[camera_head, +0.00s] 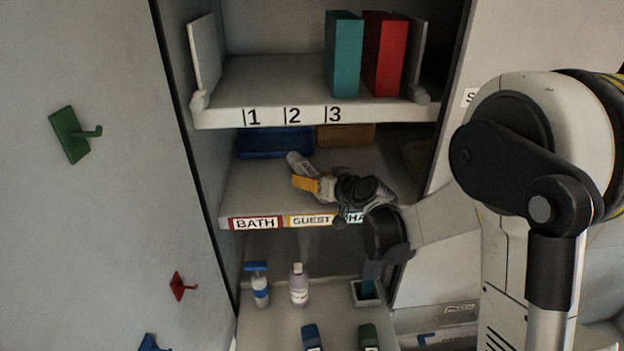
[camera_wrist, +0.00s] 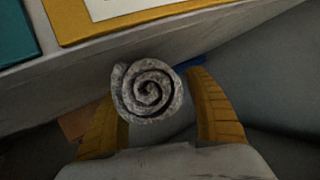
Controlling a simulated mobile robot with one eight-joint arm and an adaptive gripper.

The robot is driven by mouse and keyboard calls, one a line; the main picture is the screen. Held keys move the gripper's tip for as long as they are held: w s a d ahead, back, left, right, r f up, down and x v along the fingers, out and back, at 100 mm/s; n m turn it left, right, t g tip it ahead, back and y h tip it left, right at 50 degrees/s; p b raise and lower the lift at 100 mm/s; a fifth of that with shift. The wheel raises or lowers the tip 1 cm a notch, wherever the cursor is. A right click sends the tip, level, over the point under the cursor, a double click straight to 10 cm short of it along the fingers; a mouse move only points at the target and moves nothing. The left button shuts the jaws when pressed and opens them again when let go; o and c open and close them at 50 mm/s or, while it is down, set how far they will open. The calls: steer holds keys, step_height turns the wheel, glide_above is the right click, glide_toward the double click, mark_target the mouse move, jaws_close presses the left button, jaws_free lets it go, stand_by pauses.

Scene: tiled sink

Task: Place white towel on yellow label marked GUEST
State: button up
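The white towel (camera_head: 300,163) is a rolled, pale grey-white cylinder. It shows tilted at the end of my gripper (camera_head: 305,184), over the middle shelf. The yellow label marked GUEST (camera_head: 308,221) is on the middle shelf's front edge, below and in front of my gripper. Part of this label (camera_wrist: 115,8) shows at the top of the wrist view. I cannot tell whether the towel touches the shelf.
The red BATH label (camera_head: 256,223) is left of GUEST; the HAND label (camera_head: 355,217) is partly hidden by my gripper. A blue bin (camera_head: 275,143) and an orange-brown bin (camera_head: 346,135) stand at the back. The upper shelf (camera_head: 315,115) overhangs. Bottles (camera_head: 299,286) stand below.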

steer(key=shift+d, duration=0.1)
steer(key=shift+r, duration=0.2)
steer(key=shift+s+d+r, duration=0.15)
steer(key=shift+s, duration=0.1)
steer(key=p+v, duration=0.1)
steer(key=v, duration=1)
steer(key=shift+s+r, duration=0.15)
steer(key=shift+s, duration=0.4)
steer(key=s+d+m+g+h, duration=0.1)
steer(key=s+d+g+h, duration=0.1)
steer(key=s, duration=1)
steer(key=s+d+m+g+h, duration=0.1)
steer(key=s+d+g+h, duration=0.2)
steer(key=s, duration=1)
steer(key=d+h, duration=0.1)
steer(key=d, duration=0.2)
steer(key=shift+d+m, duration=0.15)
steer(key=shift+m, duration=0.15)
